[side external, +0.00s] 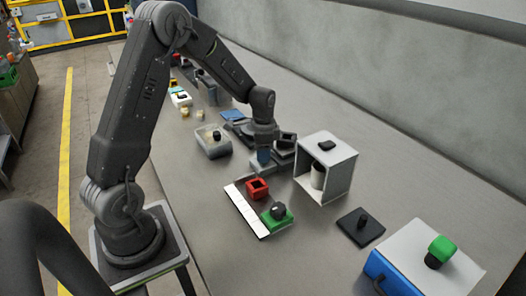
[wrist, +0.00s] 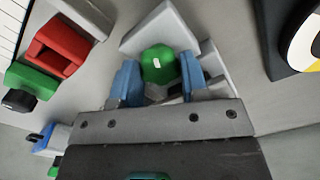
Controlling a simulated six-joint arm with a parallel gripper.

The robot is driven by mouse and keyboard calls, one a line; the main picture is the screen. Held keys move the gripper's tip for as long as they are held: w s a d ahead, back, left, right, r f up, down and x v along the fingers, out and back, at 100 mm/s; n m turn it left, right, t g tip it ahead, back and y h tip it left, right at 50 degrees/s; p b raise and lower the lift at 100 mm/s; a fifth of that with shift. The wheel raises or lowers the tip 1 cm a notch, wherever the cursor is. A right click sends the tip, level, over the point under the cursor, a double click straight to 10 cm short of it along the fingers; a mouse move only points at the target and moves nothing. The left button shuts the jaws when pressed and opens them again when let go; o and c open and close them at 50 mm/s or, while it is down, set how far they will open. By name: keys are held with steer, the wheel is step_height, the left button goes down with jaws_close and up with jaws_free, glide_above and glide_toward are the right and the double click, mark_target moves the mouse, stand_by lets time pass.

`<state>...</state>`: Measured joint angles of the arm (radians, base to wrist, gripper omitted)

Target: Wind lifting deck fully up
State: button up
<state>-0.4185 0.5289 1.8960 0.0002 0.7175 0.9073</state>
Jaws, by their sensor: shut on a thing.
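My gripper (side external: 263,160) points down at the middle of the bench in the side view. In the wrist view its two blue fingers (wrist: 159,82) stand on either side of a round green knob (wrist: 158,62) with a small white mark on top. The gripper is shut on this knob. Pale grey angular parts (wrist: 160,25) lie around and under the knob; I cannot tell which of them is the lifting deck or how high it stands. In the side view the knob is hidden by my gripper.
A white open-fronted housing (side external: 345,176) stands right of my gripper. A black plate with a post (side external: 352,230) and a blue-sided box (side external: 405,262) lie nearer the camera.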

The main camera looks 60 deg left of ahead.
steer(key=shift+r+m, duration=0.1)
steer(key=shift+m, duration=1.5)
steer(key=shift+w, duration=0.1)
steer(key=o, duration=0.7)
steer(key=shift+c, duration=0.2)
steer(key=shift+w, duration=0.1)
